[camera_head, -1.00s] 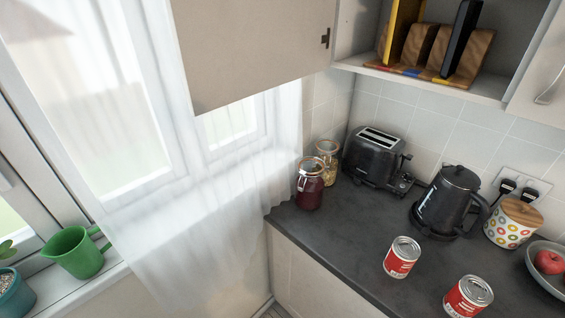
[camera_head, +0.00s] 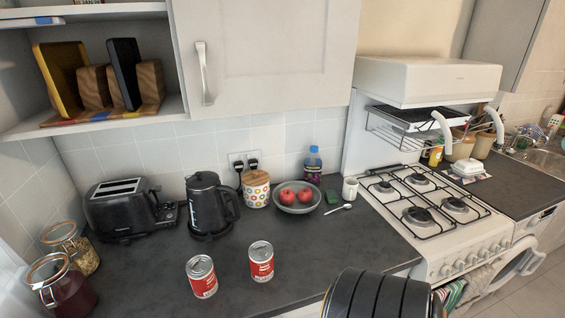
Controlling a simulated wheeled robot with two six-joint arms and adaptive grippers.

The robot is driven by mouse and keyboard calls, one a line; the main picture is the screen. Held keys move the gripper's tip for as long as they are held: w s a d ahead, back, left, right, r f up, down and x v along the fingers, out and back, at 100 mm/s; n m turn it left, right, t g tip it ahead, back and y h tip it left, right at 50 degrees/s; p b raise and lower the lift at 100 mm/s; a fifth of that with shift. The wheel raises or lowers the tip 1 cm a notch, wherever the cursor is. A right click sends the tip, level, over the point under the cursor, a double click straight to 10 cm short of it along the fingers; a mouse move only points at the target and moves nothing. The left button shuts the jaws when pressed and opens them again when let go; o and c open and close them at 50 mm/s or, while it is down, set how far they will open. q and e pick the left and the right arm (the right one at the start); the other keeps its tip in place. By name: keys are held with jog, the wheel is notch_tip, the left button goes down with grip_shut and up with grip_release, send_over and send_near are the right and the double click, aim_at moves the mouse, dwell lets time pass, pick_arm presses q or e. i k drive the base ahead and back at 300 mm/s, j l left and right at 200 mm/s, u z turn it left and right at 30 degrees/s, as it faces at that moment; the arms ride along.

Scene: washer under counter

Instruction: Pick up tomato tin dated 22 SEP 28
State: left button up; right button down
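Two red-and-white tomato tins stand upright on the dark counter (camera_head: 330,245), near its front edge. The left tin (camera_head: 202,277) is a little closer to me than the right tin (camera_head: 261,262). Both show silver lids and red labels with a white band. No date can be read on either tin from here, so I cannot tell which one is dated 22 SEP 28. Neither of my grippers is in view.
Behind the tins stand a black toaster (camera_head: 125,211), black kettle (camera_head: 208,205), patterned canister (camera_head: 256,190) and fruit bowl (camera_head: 298,203). Glass jars (camera_head: 62,290) stand at the left. A gas hob (camera_head: 430,205) is at the right. An upper cabinet (camera_head: 262,52) overhangs the back.

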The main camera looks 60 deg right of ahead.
aim_at(260, 252)
jog(key=z, duration=1.65)
